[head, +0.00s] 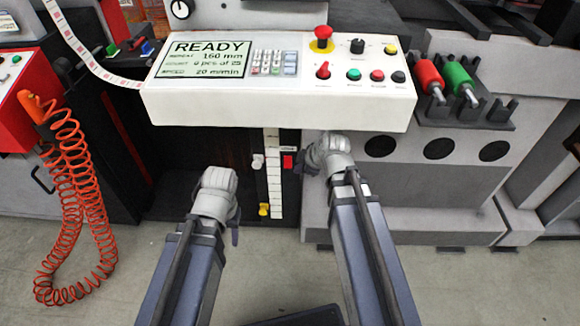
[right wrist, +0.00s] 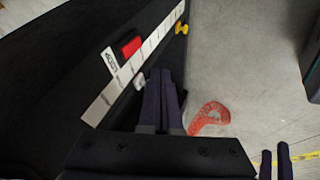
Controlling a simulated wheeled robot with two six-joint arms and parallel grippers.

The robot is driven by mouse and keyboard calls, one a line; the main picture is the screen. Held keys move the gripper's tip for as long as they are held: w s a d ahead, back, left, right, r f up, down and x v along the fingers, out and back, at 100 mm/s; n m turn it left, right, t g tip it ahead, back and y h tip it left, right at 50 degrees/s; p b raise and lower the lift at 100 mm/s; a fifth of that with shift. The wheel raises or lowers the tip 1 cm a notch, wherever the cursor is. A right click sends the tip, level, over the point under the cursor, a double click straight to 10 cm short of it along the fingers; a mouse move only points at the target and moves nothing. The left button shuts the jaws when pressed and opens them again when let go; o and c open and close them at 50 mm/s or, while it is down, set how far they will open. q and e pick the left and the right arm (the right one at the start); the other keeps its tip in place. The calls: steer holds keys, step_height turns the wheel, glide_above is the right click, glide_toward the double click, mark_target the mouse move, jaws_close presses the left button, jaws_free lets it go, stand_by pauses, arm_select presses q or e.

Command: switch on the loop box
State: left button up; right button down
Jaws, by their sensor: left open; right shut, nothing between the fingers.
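The loop box is a dark panel with a white graduated strip (head: 272,185) below the console. A red switch (head: 288,161) with a small white label sits beside the strip; it also shows in the right wrist view (right wrist: 131,46). Whether the switch is on cannot be told. My right gripper (right wrist: 161,75) is shut and empty, its fingertips just short of the strip and apart from the red switch. In the head view its wrist is right of the switch, fingers mostly hidden. My left gripper (right wrist: 275,162) is open and empty, lower and left of the strip in the head view.
A white knob (head: 258,161) and a yellow knob (head: 264,209) sit along the strip. The white console (head: 280,104) with a READY display overhangs above. A coiled orange hose (head: 75,200) hangs at left. The floor between is clear.

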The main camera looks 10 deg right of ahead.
mark_target(290, 166)
steer(key=shift+w+d, duration=0.15)
steer(key=shift+d, duration=0.05)
steer(key=b+x, duration=0.3)
steer(key=x, duration=0.1)
steer(key=w+b+x, duration=0.1)
steer(key=b+x, duration=0.2)
steer(key=w+d+r+b+x, duration=0.1)
steer(key=b+x, duration=0.1)
steer(key=x, duration=0.2)
steer(key=shift+w+f+b, duration=0.25)
steer(key=shift+b, duration=0.15)
steer(key=shift+w+d, duration=0.15)
steer(key=shift+w, duration=0.3)
steer(key=shift+f, duration=0.1)
